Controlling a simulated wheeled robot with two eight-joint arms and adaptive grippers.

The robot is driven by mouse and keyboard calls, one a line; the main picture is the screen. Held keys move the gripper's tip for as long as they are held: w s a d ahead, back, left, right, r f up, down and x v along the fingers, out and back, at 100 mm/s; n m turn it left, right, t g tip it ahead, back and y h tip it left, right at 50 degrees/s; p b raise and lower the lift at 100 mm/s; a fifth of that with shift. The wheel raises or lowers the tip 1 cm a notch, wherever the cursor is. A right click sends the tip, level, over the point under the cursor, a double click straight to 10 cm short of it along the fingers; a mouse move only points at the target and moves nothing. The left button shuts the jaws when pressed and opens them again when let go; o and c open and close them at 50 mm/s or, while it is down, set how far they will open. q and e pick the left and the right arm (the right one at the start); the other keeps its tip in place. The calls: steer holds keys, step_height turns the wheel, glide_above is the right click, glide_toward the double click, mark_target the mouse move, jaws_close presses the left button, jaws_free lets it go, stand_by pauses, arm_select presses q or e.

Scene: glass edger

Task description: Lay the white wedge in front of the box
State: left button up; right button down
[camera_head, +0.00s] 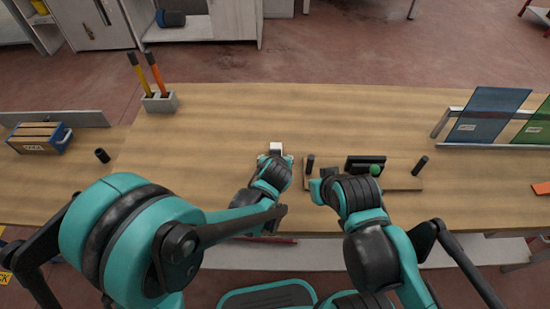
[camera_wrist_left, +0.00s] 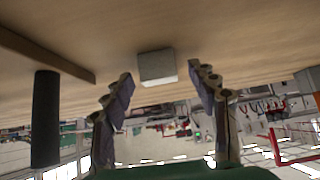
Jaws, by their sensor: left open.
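The white wedge (camera_head: 276,148) is a small pale block on the wooden table, just beyond my left gripper (camera_head: 275,158) in the head view. In the left wrist view the white wedge (camera_wrist_left: 157,68) shows between the two spread fingertips, with gaps on both sides. The left gripper is open and empty. The box (camera_head: 36,139), blue with brown wooden slats on top and a pale label, stands at the table's far left. My right gripper (camera_head: 318,186) is beside the wooden board; its fingers are too unclear to tell their state.
A wooden board (camera_head: 405,183) with dark posts, a black block and a green ball lies right of the wedge. A dark cylinder (camera_head: 102,155) stands near the box. Glass panes (camera_head: 488,112) stand at right.

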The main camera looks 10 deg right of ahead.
arm_select(q)
steer(key=shift+w+d+f, duration=0.15)
steer(key=shift+w+f, duration=0.3)
steer(key=shift+w, duration=0.05)
steer(key=shift+s, duration=0.1)
steer(key=shift+r, duration=0.1)
steer(key=shift+c, duration=1.2)
jaws_close()
step_height(320, 180, up, 10)
steer(key=p, duration=0.4)
steer(key=a+f, duration=0.1)
steer(key=a, duration=0.8)
steer(key=s+a+f+n+y, duration=0.1)
steer(key=a+f, duration=0.1)
steer(key=a, duration=0.8)
steer(key=a+f+n, duration=0.1)
steer(key=a, duration=0.8)
steer(key=shift+s+a+f+y, duration=0.2)
steer(key=shift+a+y, duration=0.1)
steer(key=shift+y, duration=0.1)
